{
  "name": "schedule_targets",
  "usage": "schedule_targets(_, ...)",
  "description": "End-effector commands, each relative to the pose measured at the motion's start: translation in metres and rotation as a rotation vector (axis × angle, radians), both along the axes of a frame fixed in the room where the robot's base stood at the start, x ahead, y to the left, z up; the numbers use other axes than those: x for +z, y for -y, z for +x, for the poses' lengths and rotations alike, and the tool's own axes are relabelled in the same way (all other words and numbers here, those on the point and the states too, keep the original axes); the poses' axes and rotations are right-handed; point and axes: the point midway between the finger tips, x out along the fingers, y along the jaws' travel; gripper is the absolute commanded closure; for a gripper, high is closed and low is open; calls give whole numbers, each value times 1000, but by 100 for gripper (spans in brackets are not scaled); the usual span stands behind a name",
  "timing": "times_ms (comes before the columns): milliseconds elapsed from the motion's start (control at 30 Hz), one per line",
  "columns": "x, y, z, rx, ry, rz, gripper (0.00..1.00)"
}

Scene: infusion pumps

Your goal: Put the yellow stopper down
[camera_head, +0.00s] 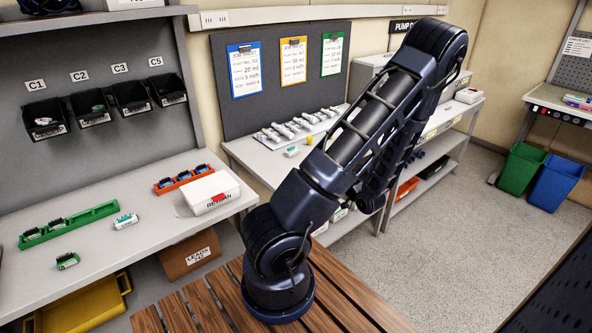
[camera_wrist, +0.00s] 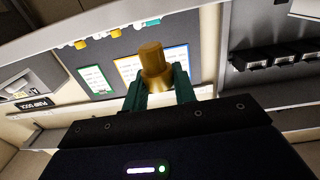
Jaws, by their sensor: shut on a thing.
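The yellow stopper (camera_wrist: 152,66) is a short, wide-based cap in the wrist view. My gripper (camera_wrist: 157,84) has dark green fingers, one on each side of the stopper, and is shut on it. The stopper is held in the air, with posters behind it and no surface seen touching it. In the head view my gripper and the held stopper are hidden. A small yellow thing (camera_head: 308,141) sits on the back bench in the head view; it is too small to identify.
The back bench (camera_head: 262,172) carries a row of white syringe-like items (camera_head: 296,124) and has bare room in front. The left bench (camera_head: 150,232) holds a green rack (camera_head: 68,224), an orange rack (camera_head: 184,178) and a white return box (camera_head: 210,192). Black bins (camera_head: 129,96) hang above.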

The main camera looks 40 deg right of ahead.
Motion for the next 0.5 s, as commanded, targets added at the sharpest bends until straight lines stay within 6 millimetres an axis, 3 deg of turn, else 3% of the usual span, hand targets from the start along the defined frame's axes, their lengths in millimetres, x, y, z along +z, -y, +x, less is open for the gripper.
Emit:
schedule_targets(200,-7,-25,-21,62,-1,0,94)
schedule_targets(500,-8,-29,-23,72,-2,-1,94)
